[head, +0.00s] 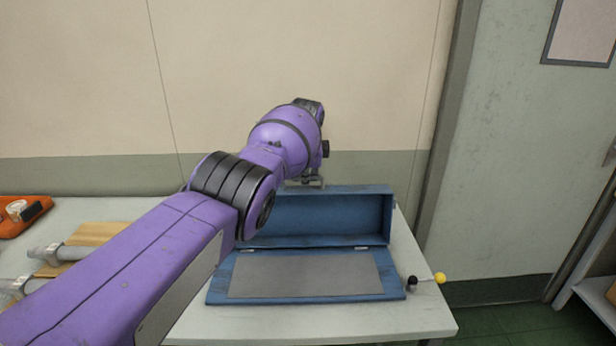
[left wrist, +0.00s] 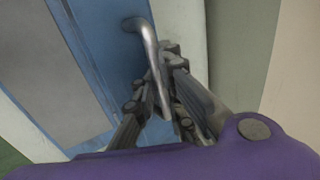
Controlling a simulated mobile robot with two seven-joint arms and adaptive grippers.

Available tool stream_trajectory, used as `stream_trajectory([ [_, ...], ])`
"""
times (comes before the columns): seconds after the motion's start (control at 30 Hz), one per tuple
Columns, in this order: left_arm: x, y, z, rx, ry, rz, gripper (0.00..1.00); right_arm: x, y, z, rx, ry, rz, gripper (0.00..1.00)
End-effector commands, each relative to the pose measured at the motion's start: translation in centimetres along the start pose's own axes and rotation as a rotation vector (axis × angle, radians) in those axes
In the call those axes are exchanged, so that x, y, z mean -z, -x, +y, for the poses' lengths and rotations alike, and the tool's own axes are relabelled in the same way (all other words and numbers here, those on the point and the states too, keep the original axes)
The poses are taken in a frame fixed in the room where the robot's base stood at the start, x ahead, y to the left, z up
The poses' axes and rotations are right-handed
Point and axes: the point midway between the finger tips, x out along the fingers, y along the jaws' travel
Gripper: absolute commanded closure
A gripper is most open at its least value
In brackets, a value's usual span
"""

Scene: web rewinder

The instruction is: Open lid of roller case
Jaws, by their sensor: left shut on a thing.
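The blue roller case stands on a pale table. Its lid (head: 345,218) stands raised at the back, its hollow inside facing me, joined by hinges to the flat base (head: 393,284) in front. The base holds a flat grey panel (head: 305,275). My left gripper (head: 307,183) is at the top edge of the lid, partly hidden by my wrist. In the left wrist view, the gripper (left wrist: 163,88) is shut on a bent metal handle (left wrist: 146,38) fixed to the blue lid. My right gripper is not in view.
A small lever with a yellow knob (head: 439,278) and a black ball lies right of the case. On the left are metal rollers (head: 62,253), a wooden board (head: 95,233) and an orange item (head: 22,215). A wall stands behind the table (head: 320,322).

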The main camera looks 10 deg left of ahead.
Motion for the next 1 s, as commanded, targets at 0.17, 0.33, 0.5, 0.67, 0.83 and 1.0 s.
stream_trajectory([
  [0.17, 0.0, 0.1, 0.1, -0.009, 0.004, 0.003, 1.00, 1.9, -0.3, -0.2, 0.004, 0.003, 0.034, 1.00],
  [0.33, 0.0, 0.2, 0.1, -0.008, 0.004, 0.004, 1.00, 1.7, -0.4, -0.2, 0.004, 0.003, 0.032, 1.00],
  [0.5, 0.0, 0.2, 0.0, -0.007, 0.004, 0.004, 0.84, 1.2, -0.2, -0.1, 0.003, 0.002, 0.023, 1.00],
  [0.67, 0.0, 0.1, 0.1, -0.008, 0.002, 0.003, 0.83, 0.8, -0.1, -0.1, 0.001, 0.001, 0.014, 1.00],
  [0.83, 0.0, 0.0, 0.2, -0.011, 0.001, 0.002, 0.83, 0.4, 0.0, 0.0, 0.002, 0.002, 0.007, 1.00],
  [1.0, 0.0, 0.5, 0.1, -0.009, 0.001, 0.002, 0.83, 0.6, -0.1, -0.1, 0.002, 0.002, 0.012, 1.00],
])
